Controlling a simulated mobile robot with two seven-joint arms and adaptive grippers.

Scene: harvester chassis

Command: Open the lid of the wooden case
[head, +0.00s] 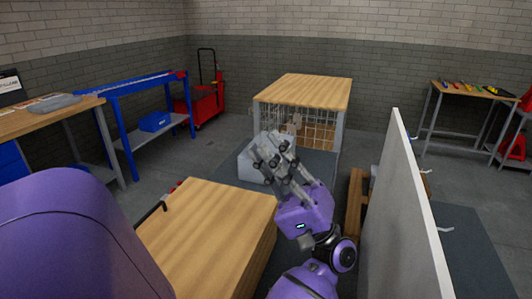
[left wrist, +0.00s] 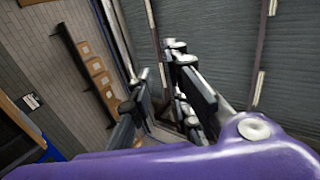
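A wooden case (head: 208,222) with a flat, light wood top stands low in front of me in the head view. Its top lies flat, and I see no gap under it.
A tall pale panel (head: 400,220) stands close on the right. A blue bench (head: 135,84) and a red cart (head: 203,104) are at the back left.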

